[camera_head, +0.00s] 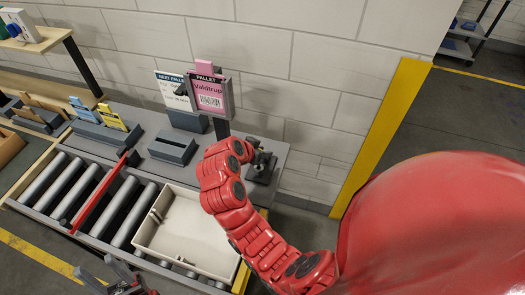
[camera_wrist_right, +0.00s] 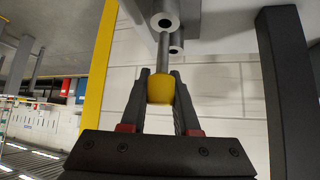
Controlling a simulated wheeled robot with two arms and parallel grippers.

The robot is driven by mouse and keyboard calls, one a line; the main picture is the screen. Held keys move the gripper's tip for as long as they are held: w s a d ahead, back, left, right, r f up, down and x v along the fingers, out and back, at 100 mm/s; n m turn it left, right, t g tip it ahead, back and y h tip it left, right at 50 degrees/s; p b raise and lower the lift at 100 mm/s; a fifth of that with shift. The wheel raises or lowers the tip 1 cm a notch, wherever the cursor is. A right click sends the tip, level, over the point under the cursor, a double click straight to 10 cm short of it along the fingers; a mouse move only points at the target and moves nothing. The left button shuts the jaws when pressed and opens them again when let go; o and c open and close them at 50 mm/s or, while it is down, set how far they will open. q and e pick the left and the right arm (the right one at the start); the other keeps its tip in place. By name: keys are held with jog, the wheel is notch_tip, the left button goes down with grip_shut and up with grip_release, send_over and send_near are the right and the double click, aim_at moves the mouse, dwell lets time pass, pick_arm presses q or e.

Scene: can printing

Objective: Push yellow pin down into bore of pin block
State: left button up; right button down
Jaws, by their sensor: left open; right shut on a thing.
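The yellow pin (camera_wrist_right: 161,89) shows in the right wrist view as a yellow knob on a grey metal shaft. My right gripper (camera_wrist_right: 160,80) is shut on the knob. The shaft runs up beside grey tubular parts of what looks like the pin block (camera_wrist_right: 163,20); I cannot tell how far it is in a bore. In the head view the dark block (camera_head: 262,168) stands at the right end of the conveyor, and my right gripper is beside it, mostly hidden by my red arm. My left gripper (camera_head: 106,276) is open and empty at the bottom left.
A cream tray (camera_head: 185,240) lies on the roller conveyor (camera_head: 100,200), left of my right arm. A pink pallet sign (camera_head: 210,95) stands behind, near my right wrist. Grey slotted holders (camera_head: 172,149) sit along the back. A yellow post (camera_head: 385,135) runs up the wall at right.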

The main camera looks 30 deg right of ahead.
jog(key=shift+f, duration=0.15)
jog(key=shift+f+b, duration=0.35)
jog(key=shift+b, duration=0.1)
jog(key=shift+f+b, duration=1.5)
jog(key=shift+f, duration=0.05)
jog(key=c, duration=0.6)
grip_release()
jog(key=shift+s, duration=0.1)
